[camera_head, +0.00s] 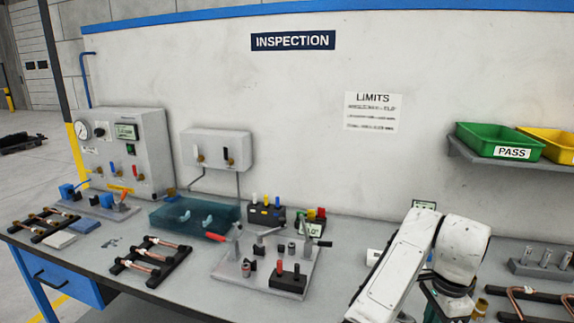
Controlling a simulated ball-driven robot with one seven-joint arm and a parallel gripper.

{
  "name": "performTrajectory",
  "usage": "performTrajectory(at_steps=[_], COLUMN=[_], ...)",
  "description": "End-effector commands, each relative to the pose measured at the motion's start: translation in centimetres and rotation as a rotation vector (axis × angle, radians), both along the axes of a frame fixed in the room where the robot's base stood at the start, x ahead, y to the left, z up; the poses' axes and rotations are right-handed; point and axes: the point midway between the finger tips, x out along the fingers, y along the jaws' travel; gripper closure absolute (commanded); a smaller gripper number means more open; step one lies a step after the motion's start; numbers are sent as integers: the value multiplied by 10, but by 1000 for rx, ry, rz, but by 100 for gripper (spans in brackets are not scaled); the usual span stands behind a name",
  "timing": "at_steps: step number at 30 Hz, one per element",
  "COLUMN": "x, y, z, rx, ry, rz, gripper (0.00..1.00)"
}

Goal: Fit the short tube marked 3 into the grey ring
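I cannot read a 3 on any tube, so I cannot single out the short tube marked 3. Several short grey tubes (545,258) stand upright in a grey block at the right edge. A small brass-coloured cylinder (480,307) shows just right of my gripper. No grey ring can be made out for certain; small dark round parts (292,249) sit on the grey fixture plate (232,271) at centre. My gripper (440,308) is low at the bottom right, mostly hidden below my white arm and cut by the frame edge. Its fingers are not clear.
Black racks with copper tubes (150,261) lie at left, with another rack (530,303) at bottom right. A teal tray (190,218) and gauge box (120,150) stand behind. A green PASS bin (500,142) and yellow bin (552,143) sit on a wall shelf.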

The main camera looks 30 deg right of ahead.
Motion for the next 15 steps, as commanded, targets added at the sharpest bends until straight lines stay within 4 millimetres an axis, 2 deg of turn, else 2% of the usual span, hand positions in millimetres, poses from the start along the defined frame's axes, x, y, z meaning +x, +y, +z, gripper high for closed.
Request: performTrajectory(at_steps=[8, 11, 15], x=[51, 73, 106], y=[47, 77, 137], z=[-26, -41, -70], rx=[1, 1, 1], ry=[5, 7, 9], rz=[436, 669, 1082], gripper=[100, 100, 100])
